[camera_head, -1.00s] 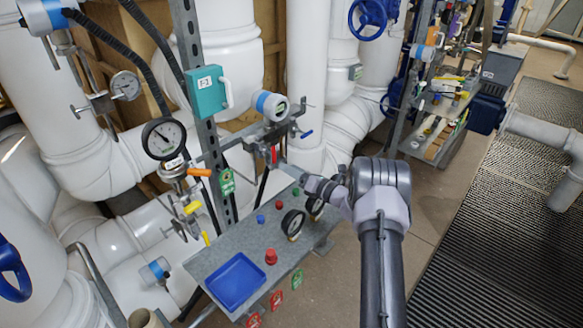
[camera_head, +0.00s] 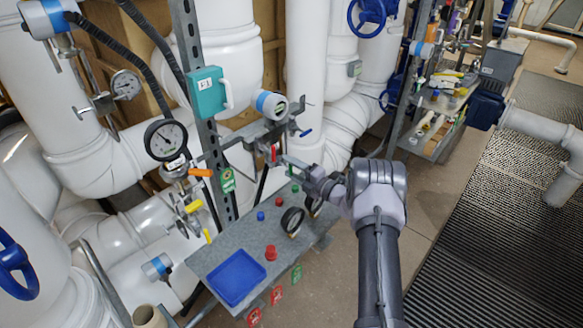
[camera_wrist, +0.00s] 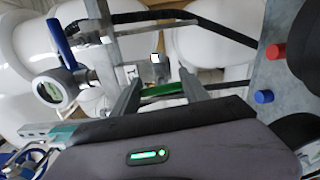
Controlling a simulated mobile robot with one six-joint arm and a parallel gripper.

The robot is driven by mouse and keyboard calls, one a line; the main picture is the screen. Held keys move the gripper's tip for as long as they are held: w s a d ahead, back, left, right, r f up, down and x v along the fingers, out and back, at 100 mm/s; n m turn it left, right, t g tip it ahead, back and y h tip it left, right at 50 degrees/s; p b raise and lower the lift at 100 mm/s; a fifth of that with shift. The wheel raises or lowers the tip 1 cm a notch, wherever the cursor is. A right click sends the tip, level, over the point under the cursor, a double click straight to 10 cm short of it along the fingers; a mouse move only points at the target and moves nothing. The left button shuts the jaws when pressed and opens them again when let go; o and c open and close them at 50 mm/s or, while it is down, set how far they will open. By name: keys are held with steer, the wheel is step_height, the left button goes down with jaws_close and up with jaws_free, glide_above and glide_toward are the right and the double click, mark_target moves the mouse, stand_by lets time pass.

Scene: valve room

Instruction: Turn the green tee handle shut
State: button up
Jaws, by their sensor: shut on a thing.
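The green tee handle (camera_wrist: 163,90) is a short green bar in the wrist view, lying across between my two grey fingers. My gripper (camera_wrist: 158,80) is shut on it, with one finger at each end of the bar. A pale metal fitting (camera_wrist: 160,68) shows just beyond the handle. In the head view, my gripper (camera_head: 288,161) reaches left from the wrist to the pipework above the grey panel. The handle is too small and covered there to make out clearly.
A red handle (camera_head: 274,153) and a blue lever (camera_head: 306,133) sit close to my gripper. Below are the grey panel (camera_head: 222,255) with buttons, dark rings (camera_head: 292,221) and a blue tray (camera_head: 236,278). Open floor (camera_head: 428,200) lies right of my arm.

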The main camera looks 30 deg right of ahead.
steer(key=shift+m, duration=0.6)
steer(key=o, duration=1.4)
steer(key=shift+s, duration=0.1)
steer(key=p+v, duration=0.3)
steer(key=v, duration=1.4)
steer(key=shift+s, duration=0.15)
